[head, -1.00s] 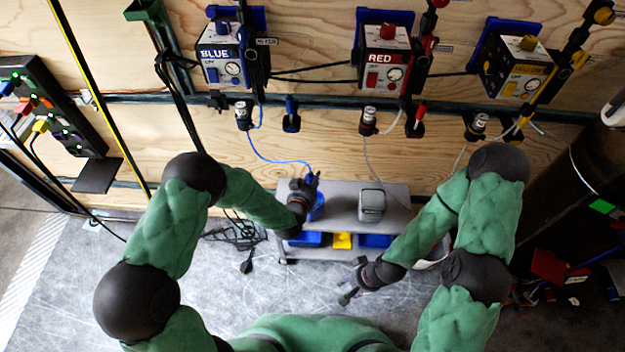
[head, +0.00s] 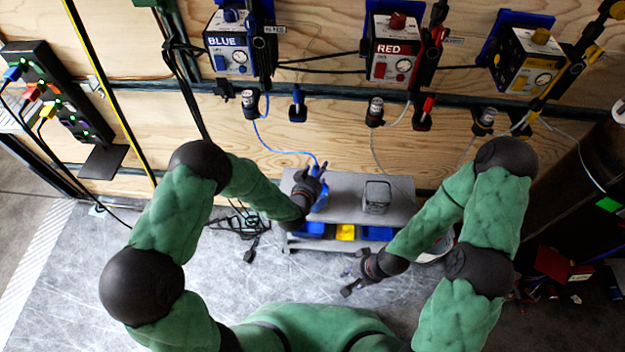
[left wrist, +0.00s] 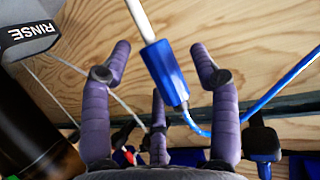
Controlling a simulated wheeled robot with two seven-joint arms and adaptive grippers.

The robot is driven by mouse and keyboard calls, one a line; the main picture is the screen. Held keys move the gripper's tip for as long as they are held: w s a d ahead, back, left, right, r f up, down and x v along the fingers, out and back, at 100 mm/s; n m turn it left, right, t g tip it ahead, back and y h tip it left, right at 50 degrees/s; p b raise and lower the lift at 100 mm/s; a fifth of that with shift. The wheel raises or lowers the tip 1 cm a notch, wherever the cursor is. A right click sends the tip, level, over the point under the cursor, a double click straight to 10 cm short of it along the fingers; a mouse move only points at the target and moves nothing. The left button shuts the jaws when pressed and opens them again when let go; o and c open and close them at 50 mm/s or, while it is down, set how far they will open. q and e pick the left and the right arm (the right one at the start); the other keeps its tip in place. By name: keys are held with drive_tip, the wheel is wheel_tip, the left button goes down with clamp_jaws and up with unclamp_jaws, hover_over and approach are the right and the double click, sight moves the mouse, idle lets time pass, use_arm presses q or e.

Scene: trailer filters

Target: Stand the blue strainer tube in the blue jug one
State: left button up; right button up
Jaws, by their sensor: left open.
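The strainer tube's blue sleeve (left wrist: 165,72) and white rod (left wrist: 139,18) stand out in the left wrist view, tilted, with a blue hose (left wrist: 273,103) running from the sleeve. My left gripper (left wrist: 168,68) is open, its purple fingers spread either side of the sleeve. In the head view my left gripper (head: 318,174) is over the left part of the grey cart. A blue shape (head: 320,202) shows just below it, partly hidden; I cannot tell whether it is the blue jug. My right gripper (head: 355,281) looks open and empty, low in front of the cart.
A grey jug (head: 377,197) stands on the cart top (head: 350,188); a grey item marked RINSE (left wrist: 30,32) shows in the left wrist view. Blue and yellow bins (head: 345,232) sit below. The BLUE (head: 228,50) and RED (head: 392,50) pump boxes hang on the wooden wall.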

use_arm(q)
drive_tip(key=v, duration=1.1)
drive_tip(key=shift+s+r, duration=0.2)
drive_tip(key=s+a+f+n+g+p, duration=0.2)
drive_tip(key=s+f+g, duration=0.3)
drive_tip(key=s, duration=0.4)
drive_tip(key=s+a+f+n+g+p, duration=0.1)
drive_tip(key=s+f+n+g+p, duration=0.2)
drive_tip(key=s+g, duration=0.4)
drive_tip(key=s+f+p, duration=0.1)
drive_tip(key=s+p, duration=0.1)
drive_tip(key=shift+s+a+f+g, duration=0.35)
drive_tip(key=shift+s+f+g, duration=0.05)
idle(1.2)
